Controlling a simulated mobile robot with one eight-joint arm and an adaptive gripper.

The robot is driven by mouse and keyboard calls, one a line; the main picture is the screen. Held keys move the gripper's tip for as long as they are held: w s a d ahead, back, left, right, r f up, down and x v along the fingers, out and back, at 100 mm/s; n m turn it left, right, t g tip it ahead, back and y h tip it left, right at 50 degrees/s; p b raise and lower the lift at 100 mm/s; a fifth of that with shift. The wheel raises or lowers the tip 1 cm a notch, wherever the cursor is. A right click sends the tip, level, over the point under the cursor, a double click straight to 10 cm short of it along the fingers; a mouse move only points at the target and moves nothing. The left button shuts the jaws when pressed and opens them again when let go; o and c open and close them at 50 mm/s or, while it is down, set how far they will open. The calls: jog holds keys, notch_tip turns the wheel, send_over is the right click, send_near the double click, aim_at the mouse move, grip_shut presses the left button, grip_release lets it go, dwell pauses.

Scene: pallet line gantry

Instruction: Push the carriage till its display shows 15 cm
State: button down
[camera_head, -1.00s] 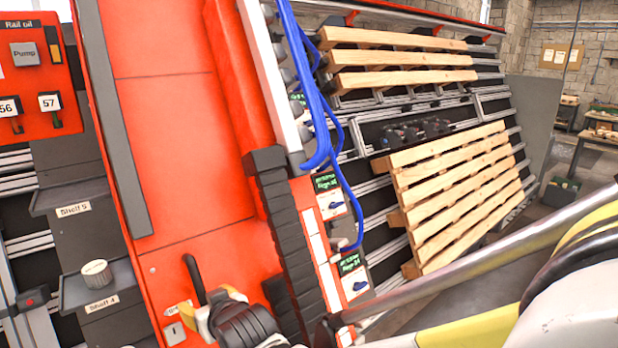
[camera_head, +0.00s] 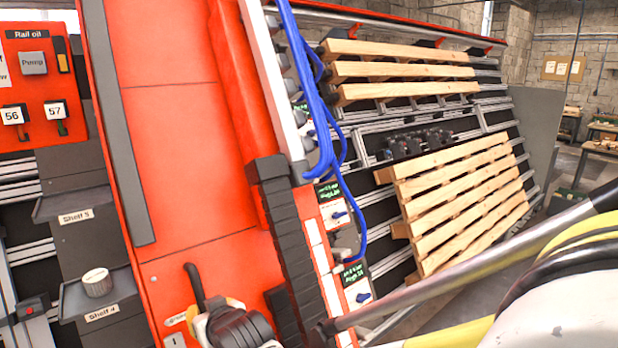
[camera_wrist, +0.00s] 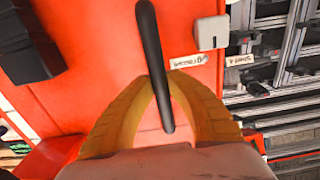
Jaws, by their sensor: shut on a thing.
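The carriage (camera_head: 185,130) is a tall red gantry body that fills the left middle of the head view, and its red face also fills much of the wrist view (camera_wrist: 90,60). A black bar handle (camera_wrist: 152,50) stands out from that face; its upper end shows in the head view (camera_head: 194,287). My gripper (camera_wrist: 160,88) has its yellow fingers closed around this handle; in the head view it is at the bottom (camera_head: 225,318). Two small dark displays with green text, an upper one (camera_head: 328,192) and a lower one (camera_head: 354,272), sit on the right edge; their readings are too small to read.
Blue hoses (camera_head: 318,100) hang along the carriage's right side, beside a black cable chain (camera_head: 285,240). A wooden pallet (camera_head: 460,200) leans on the rails at the right. A red Rail oil panel (camera_head: 35,85) and grey shelves (camera_head: 75,200) stand at the left.

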jog(key=shift+s+a, duration=0.2)
jog(key=shift+a, duration=0.05)
dwell(0.4)
send_near(159, 322)
jog(key=shift+b+x, duration=0.35)
jog(key=shift+x, duration=2)
jog(key=shift+s+a+r, duration=0.1)
jog(key=shift+s+a, duration=0.7)
jog(key=shift+a, duration=0.2)
jog(key=shift+w+d, duration=0.2)
jog(key=shift+a, duration=0.1)
